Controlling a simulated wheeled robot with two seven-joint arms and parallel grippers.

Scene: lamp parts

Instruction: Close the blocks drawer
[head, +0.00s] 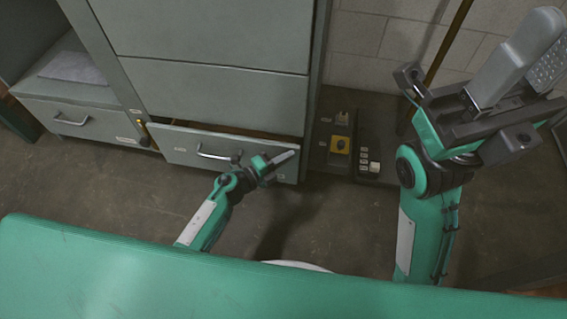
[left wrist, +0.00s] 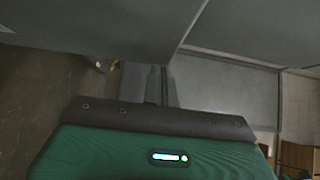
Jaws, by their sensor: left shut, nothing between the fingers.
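A grey-green drawer (head: 185,146) low in the cabinet stands partly open in the head view; a dark gap shows above its front. It has a bar handle (head: 218,155); its label is too small to read, and no blocks are visible. My left gripper (head: 288,157) is shut and empty at the right part of the drawer front; I cannot tell whether it touches. Its closed fingers (left wrist: 156,84) also show in the left wrist view, close to grey panels. My right gripper (head: 531,58) is raised at the upper right, fingers apart, away from the drawer.
A second drawer (head: 85,122) with a handle is at the left, below a shelf with a pale sheet (head: 80,67). A dark box with a yellow switch (head: 340,145) stands right of the open drawer.

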